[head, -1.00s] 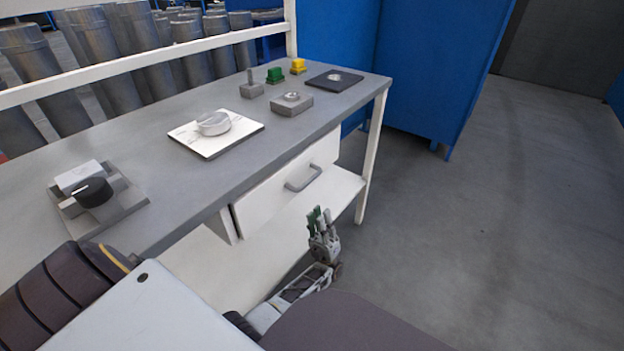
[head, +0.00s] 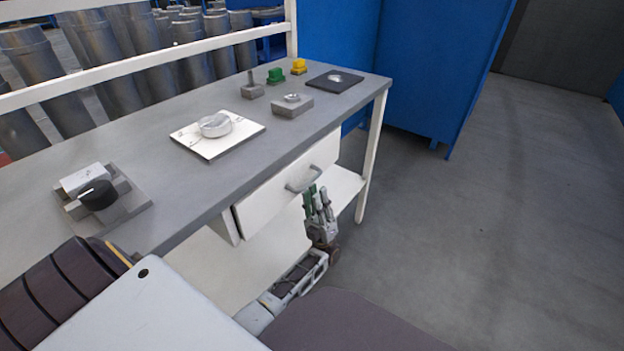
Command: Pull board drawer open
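The white drawer (head: 265,203) is under the grey bench top and looks closed, with a dark gap along its left edge. Its grey bar handle (head: 303,184) is on the right part of the front. The handle is not seen between the fingers. My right gripper is not in view.
The bench top (head: 150,235) holds a black-knobbed block (head: 98,195), a white plate with a round dial (head: 215,127), and small green (head: 276,76) and yellow (head: 298,67) parts. A white bench leg (head: 371,160) stands right of the drawer. Open floor (head: 500,230) lies to the right.

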